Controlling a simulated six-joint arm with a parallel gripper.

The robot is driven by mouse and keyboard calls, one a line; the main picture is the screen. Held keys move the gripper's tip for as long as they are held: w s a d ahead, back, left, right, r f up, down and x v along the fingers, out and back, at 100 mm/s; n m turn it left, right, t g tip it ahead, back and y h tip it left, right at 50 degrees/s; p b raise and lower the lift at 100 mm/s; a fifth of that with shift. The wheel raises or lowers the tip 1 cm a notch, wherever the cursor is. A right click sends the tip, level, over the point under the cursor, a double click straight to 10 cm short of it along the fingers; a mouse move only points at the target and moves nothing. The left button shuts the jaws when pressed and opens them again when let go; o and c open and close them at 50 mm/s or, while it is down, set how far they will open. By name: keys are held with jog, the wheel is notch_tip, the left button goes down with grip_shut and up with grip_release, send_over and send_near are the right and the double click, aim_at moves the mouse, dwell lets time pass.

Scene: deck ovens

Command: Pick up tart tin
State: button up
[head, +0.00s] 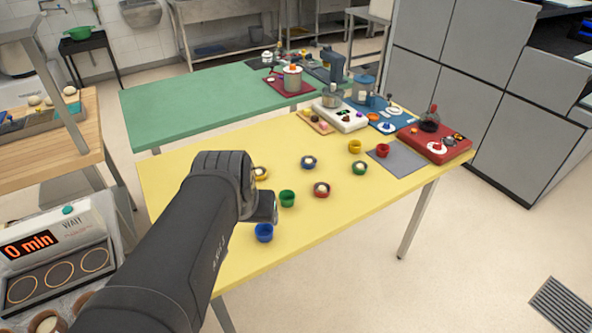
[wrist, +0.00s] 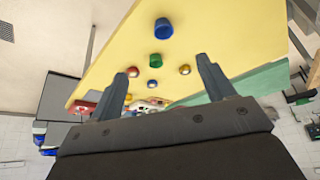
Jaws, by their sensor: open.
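Several small round tins with pale tops stand on the yellow table: a yellow-rimmed tin (head: 260,173), a blue tin (head: 308,162), a red tin (head: 321,190) and a green tin (head: 359,167). Plain cups stand among them, a green cup (head: 287,198) and a blue cup (head: 264,232). I cannot tell which one is the tart tin. In the wrist view my gripper (wrist: 161,66) is open and empty, its fingers spread above the table. The green cup (wrist: 155,60), the red tin (wrist: 133,72) and the yellow tin (wrist: 184,70) show between the fingers. My forearm hides part of the table.
A yellow cup (head: 355,146) and a red cup (head: 383,151) stand near a grey mat (head: 402,160). Trays with jars and tools, including a red tray (head: 447,150), crowd the table's far right. A green table (head: 190,115) stands behind. The right front tabletop is clear.

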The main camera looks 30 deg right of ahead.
jog(key=w+d+m, duration=0.2)
jog(key=w+d, duration=0.6)
jog(key=d, duration=0.5)
jog(key=m+g, duration=0.2)
send_near(322, 191)
jog(key=shift+s+d+f+h, duration=0.1)
jog(key=shift+s+f+h, duration=0.2)
jog(key=shift+f, duration=0.55)
jog(key=shift+w+x, duration=0.25)
jog(key=shift+x, duration=1.05)
jog(key=shift+w+x, duration=0.2)
jog(key=shift+x, duration=1.05)
jog(key=shift+r, duration=0.1)
jog(key=c, duration=1)
